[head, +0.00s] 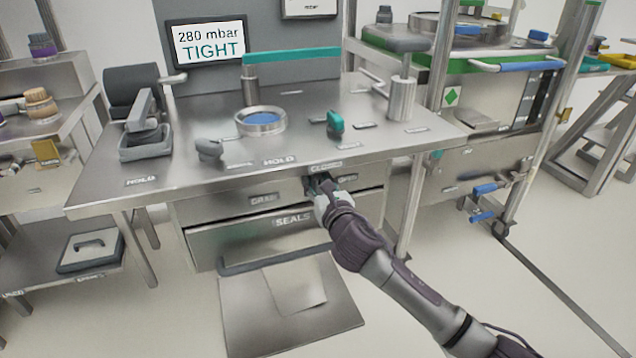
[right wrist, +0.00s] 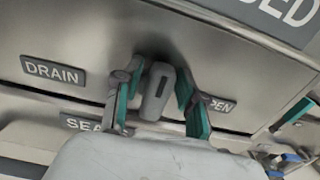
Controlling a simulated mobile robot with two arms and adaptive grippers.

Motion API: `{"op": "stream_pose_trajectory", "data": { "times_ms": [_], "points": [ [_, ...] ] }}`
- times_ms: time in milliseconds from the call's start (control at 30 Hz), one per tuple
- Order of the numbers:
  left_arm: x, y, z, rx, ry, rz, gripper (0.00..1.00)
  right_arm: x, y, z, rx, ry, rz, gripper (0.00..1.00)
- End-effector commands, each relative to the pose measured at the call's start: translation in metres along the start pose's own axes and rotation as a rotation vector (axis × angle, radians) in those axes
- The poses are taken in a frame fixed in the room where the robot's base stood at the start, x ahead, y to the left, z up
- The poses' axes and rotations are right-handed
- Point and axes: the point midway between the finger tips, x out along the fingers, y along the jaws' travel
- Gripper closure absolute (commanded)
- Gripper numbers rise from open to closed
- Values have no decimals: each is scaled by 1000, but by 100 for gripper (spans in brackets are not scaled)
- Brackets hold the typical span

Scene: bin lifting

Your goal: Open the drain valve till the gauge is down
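The drain valve's grey handle (right wrist: 157,92) is on the steel front panel, between a DRAIN label (right wrist: 53,71) and a partly hidden OPEN label (right wrist: 216,104). It stands nearly upright in the right wrist view, its slot slightly tilted. My right gripper (right wrist: 160,112) has one finger on each side of it; a gap shows on the right, and I cannot tell whether the left finger touches. In the head view my right gripper (head: 320,182) hides the handle below the CLOSED label. The gauge display (head: 209,42) reads 280 mbar TIGHT. My left gripper is not in view.
The steel bench top (head: 300,130) overhangs the panel. It carries a blue round port (head: 261,121), a green knob (head: 335,124) and a grey knob (head: 209,149). A SEALS drawer (head: 270,228) with a bar handle lies below. A second display (head: 308,8) is cut off above.

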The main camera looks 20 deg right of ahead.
Motion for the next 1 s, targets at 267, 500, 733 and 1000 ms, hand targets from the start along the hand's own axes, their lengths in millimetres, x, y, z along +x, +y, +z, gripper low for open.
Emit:
{"op": "stream_pose_trajectory", "data": {
  "times_ms": [267, 500, 733, 1000],
  "points": [
    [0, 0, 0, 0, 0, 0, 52, 0, 0, 0, 2, 1, 0, 95],
    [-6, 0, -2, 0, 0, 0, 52, 0, -1, 1, 53, 2, -1, 95],
    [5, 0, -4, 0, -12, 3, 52, -1, -4, 1, 200, 4, -1, 95],
    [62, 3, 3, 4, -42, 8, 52, 0, -8, -1, 451, 3, -2, 95]
  ]
}}
